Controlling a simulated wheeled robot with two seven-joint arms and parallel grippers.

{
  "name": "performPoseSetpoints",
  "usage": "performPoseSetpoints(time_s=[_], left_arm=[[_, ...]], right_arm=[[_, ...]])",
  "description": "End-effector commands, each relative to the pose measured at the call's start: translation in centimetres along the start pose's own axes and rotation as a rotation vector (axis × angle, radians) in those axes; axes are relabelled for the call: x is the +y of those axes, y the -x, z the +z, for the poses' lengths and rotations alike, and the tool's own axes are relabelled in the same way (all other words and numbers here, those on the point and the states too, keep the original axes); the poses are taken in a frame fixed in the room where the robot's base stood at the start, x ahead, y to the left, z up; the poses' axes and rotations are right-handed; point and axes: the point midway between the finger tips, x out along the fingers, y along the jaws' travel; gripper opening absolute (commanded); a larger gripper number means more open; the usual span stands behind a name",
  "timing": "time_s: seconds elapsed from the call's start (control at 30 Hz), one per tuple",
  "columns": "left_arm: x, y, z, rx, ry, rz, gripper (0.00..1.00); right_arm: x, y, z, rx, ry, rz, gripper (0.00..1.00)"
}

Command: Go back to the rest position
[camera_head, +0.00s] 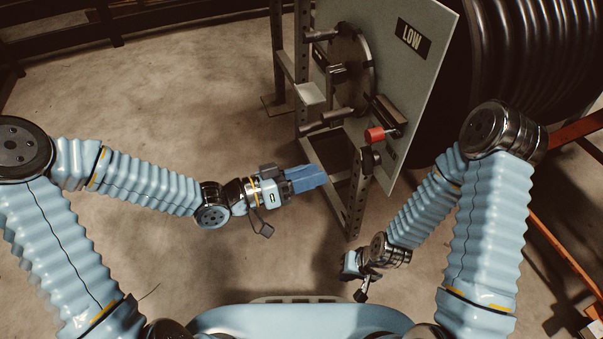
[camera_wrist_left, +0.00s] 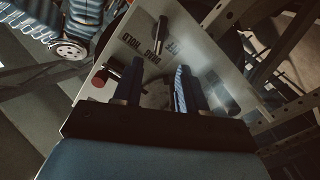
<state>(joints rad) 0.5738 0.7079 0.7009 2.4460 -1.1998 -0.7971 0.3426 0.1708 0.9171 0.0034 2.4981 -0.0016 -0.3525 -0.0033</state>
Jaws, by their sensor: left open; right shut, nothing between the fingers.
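My left gripper (camera_head: 308,179) is in the middle of the head view, pointing right toward the metal stand. In the left wrist view its two blue fingers (camera_wrist_left: 158,88) are apart, with nothing held between them. My right gripper (camera_head: 352,268) is lower in the head view, near the bottom centre, over the floor. It is small and partly hidden by its own wrist; it holds nothing that I can see.
A metal stand (camera_head: 356,190) with a grey panel (camera_head: 425,70) marked LOW stands right of my left gripper. It carries a round plate (camera_head: 352,65) and a red knob (camera_head: 375,135). A black hose coil (camera_head: 535,50) is behind. Orange rails (camera_head: 565,250) run at right. Floor (camera_head: 150,260) is clear at left.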

Motion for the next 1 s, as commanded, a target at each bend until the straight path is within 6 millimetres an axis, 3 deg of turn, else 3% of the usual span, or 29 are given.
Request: performPoseSetpoints(time_s=[0.2,0.77,0.87,1.0], left_arm=[[0.0,1.9,0.0,0.001,0.001,-0.001,0.41],[-0.2,1.9,0.1,-0.004,0.009,-0.009,0.41],[-1.3,1.8,1.0,-0.037,0.067,-0.076,0.41],[-4.8,2.7,5.5,-0.172,0.245,-0.295,0.41]], right_arm=[[-0.1,0.3,0.0,0.001,0.0,0.001,0.0],[-0.1,0.4,0.0,0.001,0.0,0.001,0.0],[-0.4,1.1,0.0,0.0,0.0,0.0,0.0],[-1.3,2.9,0.1,-0.002,0.004,-0.002,0.0]])
